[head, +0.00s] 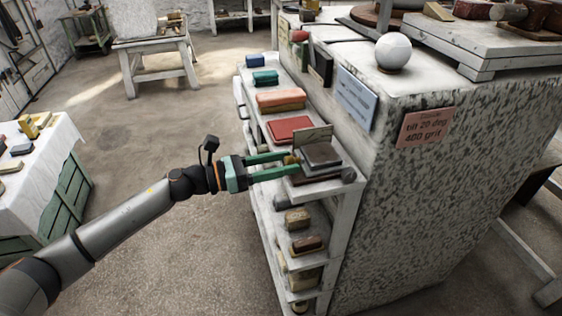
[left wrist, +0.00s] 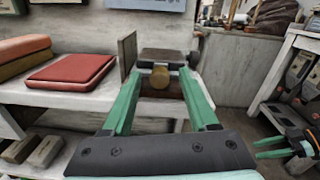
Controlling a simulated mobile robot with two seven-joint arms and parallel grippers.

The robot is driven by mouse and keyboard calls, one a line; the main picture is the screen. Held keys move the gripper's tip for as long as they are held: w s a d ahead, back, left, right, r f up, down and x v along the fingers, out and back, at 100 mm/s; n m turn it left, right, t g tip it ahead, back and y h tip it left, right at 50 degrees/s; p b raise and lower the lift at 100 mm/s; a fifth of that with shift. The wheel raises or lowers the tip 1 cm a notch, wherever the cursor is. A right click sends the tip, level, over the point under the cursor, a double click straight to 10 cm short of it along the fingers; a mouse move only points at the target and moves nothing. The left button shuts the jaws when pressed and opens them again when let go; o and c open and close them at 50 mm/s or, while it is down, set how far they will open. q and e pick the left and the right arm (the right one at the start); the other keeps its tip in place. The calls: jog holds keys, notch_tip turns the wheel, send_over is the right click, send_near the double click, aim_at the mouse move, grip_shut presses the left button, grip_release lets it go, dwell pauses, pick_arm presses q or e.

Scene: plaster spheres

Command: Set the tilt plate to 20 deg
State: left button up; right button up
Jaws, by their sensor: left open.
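The tilt plate (head: 322,155) is a dark grey plate on a small stand on the shelf unit's top ledge, with an upright board behind it. It also shows in the left wrist view (left wrist: 162,55). A brass-coloured knob (left wrist: 160,78) is at its near side. My left gripper (head: 293,162) is open, its green fingers pointing at the stand. In the left wrist view the knob lies between the fingertips; contact cannot be told. The plate's angle is hard to read. My right gripper (left wrist: 268,147) shows small at the right edge of the left wrist view, its green fingers apart.
A pink card (head: 425,127) reads "tilt 20 deg 400 grit". A red block (head: 290,129) and an orange block (head: 281,100) lie along the ledge. A white sphere (head: 393,52) sits on the top. Lower shelves hold several small blocks. The floor left of the unit is clear.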

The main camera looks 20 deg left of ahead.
pick_arm(q)
grip_shut()
dwell(1.3)
